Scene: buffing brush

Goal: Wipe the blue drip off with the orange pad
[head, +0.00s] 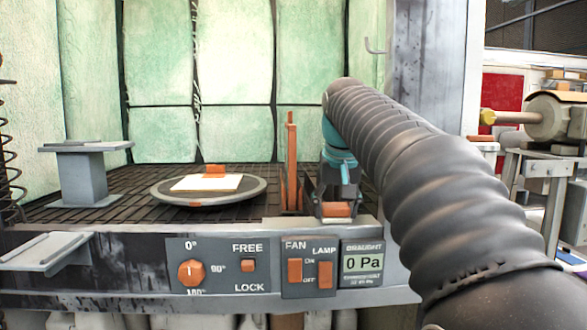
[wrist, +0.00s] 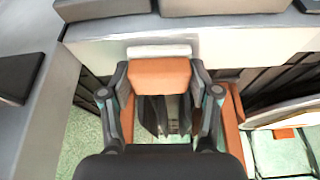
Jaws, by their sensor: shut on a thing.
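My gripper (head: 338,200) is at the front edge of the booth, pointing down, at the end of my dark ribbed arm. Its fingers are shut on the orange pad (wrist: 160,76), which shows as an orange block with a white strip along its far side in the wrist view. In the head view the pad (head: 337,210) is low between the fingers, just above or at the front ledge; I cannot tell whether it touches. I cannot make out a blue drip in either view. A white panel (head: 190,184) lies on the round turntable (head: 165,199), with an orange block (head: 215,169) at its back edge.
An upright orange plate (head: 291,165) stands close left of my gripper. A grey pedestal (head: 84,175) stands at the left of the grated floor. The front panel carries an orange knob (head: 191,273), switches (head: 325,274) and a gauge (head: 362,263). A post (head: 430,65) rises behind my arm.

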